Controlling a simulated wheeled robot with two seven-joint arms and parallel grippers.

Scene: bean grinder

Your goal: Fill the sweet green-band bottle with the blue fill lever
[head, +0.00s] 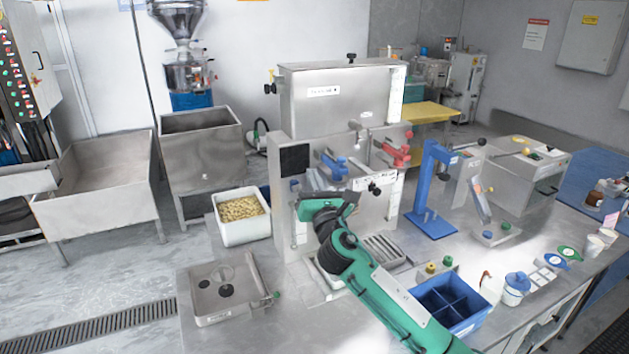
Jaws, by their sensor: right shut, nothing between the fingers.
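The filling machine (340,95) is a steel cabinet in the middle of the head view. Its blue fill lever (334,164) sits on the front at left, with a red lever (394,152) to its right. My right gripper (324,205), at the end of the green arm, is in front of the machine, below the blue lever. It is shut and empty; its fingertips are hard to make out. I cannot pick out the green-band bottle; the arm hides part of the space under the outlets. My left gripper is not in view.
A blue divided crate (447,304) stands on the steel table in front, close to my right arm. A blue press stand (431,190) is right of the machine. A white bin of beans (241,215) and a shallow steel tray (228,290) are at left.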

